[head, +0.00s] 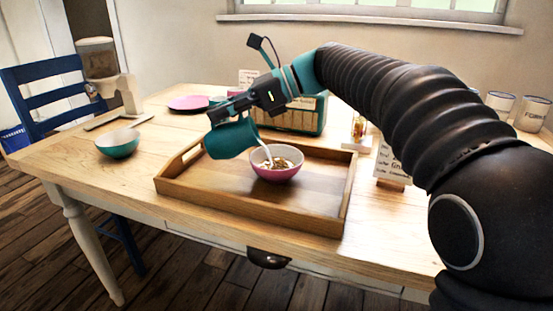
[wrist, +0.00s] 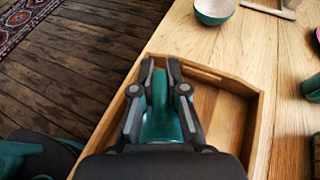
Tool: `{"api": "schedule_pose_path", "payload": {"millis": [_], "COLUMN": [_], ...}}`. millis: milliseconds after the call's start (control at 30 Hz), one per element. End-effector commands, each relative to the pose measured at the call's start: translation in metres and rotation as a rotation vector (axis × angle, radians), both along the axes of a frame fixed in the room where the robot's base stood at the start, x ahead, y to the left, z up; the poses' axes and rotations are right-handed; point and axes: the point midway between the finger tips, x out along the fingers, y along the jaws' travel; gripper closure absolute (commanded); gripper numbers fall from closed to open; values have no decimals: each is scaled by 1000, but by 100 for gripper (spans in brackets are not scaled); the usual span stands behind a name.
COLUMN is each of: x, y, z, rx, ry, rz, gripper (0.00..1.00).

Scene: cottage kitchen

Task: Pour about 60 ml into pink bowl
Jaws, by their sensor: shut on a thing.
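The pink bowl (head: 276,165) stands upright on the wooden tray (head: 184,195) and has brownish bits inside. My gripper (head: 217,113) is shut on a teal jug (head: 231,139), held above the tray at the bowl's upper left. The jug is tilted towards the bowl, and a thin whitish stream (head: 266,152) runs from it down into the bowl. In the wrist view the jug (wrist: 161,118) shows between the two fingers of my gripper (wrist: 160,72). The bowl is not visible in the wrist view. The level inside the jug is hidden.
A teal bowl (head: 118,143) stands on the table left of the tray. A pink plate (head: 188,103) and a green crate (head: 298,115) are behind. A small card (head: 394,165) stands right of the tray. The tray has raised walls.

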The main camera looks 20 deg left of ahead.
Motion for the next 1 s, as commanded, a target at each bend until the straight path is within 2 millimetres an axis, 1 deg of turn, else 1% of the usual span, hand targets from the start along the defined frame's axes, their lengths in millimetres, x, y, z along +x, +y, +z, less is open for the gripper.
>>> {"api": "schedule_pose_path", "payload": {"millis": [233,333,533,800,1000], "x": [1,-1,-3,-6,-6], "y": [-1,0,7,18,19], "z": [2,6,1,-5,-6], "rx": [20,0,-91,-273,-311], "ry": [6,-1,-33,-100,-112], "rz": [0,1,3,3,-1], "gripper": [100,100,100,100,100]}}
